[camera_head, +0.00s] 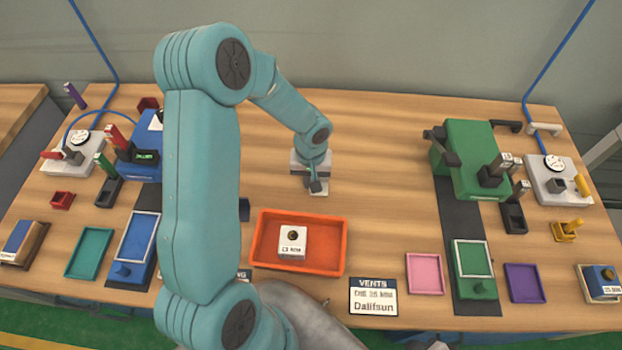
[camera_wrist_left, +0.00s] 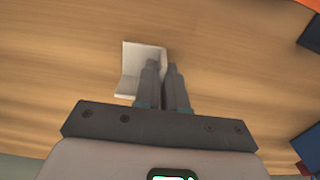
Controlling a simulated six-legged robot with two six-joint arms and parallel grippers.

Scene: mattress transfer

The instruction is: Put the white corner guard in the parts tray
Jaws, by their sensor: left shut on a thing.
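The white corner guard (camera_wrist_left: 131,86) is a small L-shaped piece in the left wrist view, at the fingertips of my left gripper (camera_wrist_left: 163,68). The gripper is shut on its edge. In the head view my left gripper (camera_head: 315,187) is over the middle of the table, behind the orange tray (camera_head: 345,250), and the guard is mostly hidden there. I cannot tell whether the guard touches the table. The orange tray, which looks like the parts tray, holds a white block with a dark knob (camera_head: 292,243). My right gripper is not in view.
A green machine (camera_head: 470,160) stands at the right and a blue one (camera_head: 140,165) at the left, partly behind my arm. Small teal (camera_head: 88,253), pink (camera_head: 425,273) and purple (camera_head: 525,283) trays line the front. A VENTS sign (camera_head: 373,296) lies front centre. The wood right of my gripper is clear.

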